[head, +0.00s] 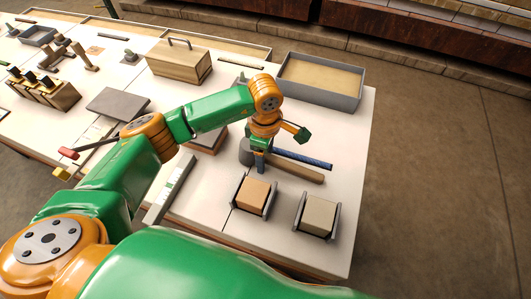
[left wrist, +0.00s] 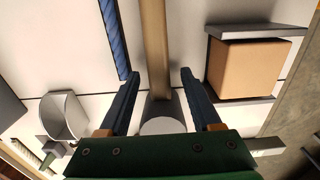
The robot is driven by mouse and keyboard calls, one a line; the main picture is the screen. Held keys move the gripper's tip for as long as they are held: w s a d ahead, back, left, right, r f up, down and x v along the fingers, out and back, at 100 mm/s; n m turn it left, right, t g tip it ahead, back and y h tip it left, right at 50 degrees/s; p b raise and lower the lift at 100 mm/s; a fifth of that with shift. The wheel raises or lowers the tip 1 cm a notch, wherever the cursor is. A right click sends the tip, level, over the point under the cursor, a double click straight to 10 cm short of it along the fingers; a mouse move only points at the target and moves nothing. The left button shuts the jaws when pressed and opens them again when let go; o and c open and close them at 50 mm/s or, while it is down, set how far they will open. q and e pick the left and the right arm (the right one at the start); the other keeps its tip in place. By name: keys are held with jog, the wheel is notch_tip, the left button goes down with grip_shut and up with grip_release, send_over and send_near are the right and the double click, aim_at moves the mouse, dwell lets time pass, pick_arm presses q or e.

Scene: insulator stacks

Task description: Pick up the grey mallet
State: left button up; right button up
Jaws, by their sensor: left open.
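The grey mallet has a pale wooden handle (head: 297,174) and a grey round head. In the left wrist view its handle (left wrist: 154,45) runs down between my fingers to the grey head (left wrist: 163,125), which is partly hidden by my gripper body. My left gripper (head: 261,167) is open, with one finger on each side of the mallet near the head; it also shows in the left wrist view (left wrist: 159,74). I see gaps between fingers and handle. A blue handle (head: 303,159) lies beside the wooden one, on the far side. My right gripper is not in view.
Two cradles with a tan block (head: 254,193) and a beige block (head: 319,215) stand close in front of the mallet. A grey-rimmed tray (head: 320,103) stands behind. A wooden toolbox (head: 179,63) is farther left. The table's right edge is near.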

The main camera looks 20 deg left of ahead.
pick_arm(q)
jog(key=shift+f, duration=0.25)
grip_shut()
jog(key=shift+r, duration=0.1)
